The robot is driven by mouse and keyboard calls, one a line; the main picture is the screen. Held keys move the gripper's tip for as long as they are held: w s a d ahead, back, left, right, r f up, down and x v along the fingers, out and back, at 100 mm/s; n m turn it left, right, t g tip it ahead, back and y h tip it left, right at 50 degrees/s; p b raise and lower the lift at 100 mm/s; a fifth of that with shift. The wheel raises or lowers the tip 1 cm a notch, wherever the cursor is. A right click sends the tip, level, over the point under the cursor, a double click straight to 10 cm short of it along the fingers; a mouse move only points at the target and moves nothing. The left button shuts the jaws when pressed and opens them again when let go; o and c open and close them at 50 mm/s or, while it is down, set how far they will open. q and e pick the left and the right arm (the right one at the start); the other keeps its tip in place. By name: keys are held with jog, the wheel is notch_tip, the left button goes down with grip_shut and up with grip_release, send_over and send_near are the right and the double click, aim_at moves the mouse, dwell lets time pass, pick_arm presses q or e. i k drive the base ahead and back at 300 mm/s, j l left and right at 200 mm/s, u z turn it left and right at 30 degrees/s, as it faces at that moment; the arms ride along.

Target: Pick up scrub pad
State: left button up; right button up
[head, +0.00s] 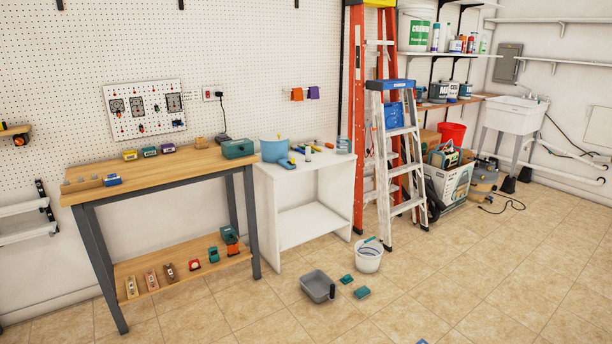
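Two small teal, flat blocks lie on the tiled floor in the head view: one teal block (346,279) and a second teal block (361,292) a little nearer. Either may be the scrub pad; they are too small to tell. A grey basin (317,287) stands on the floor just left of them. A white bucket (368,260) stands behind and to the right, with a teal-ended stick leaning out of it. A bit of something blue (422,341) shows at the bottom edge, mostly cut off. Neither of my grippers is in view.
A wooden workbench (160,172) stands at left and a white cabinet (309,221) beside it, both carrying small items. A stepladder (397,150) with a blue top stands behind the bucket. The floor at front and right is clear. A sink (515,115) is at the far right.

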aim_at(347, 278)
jog(key=i, duration=2.25)
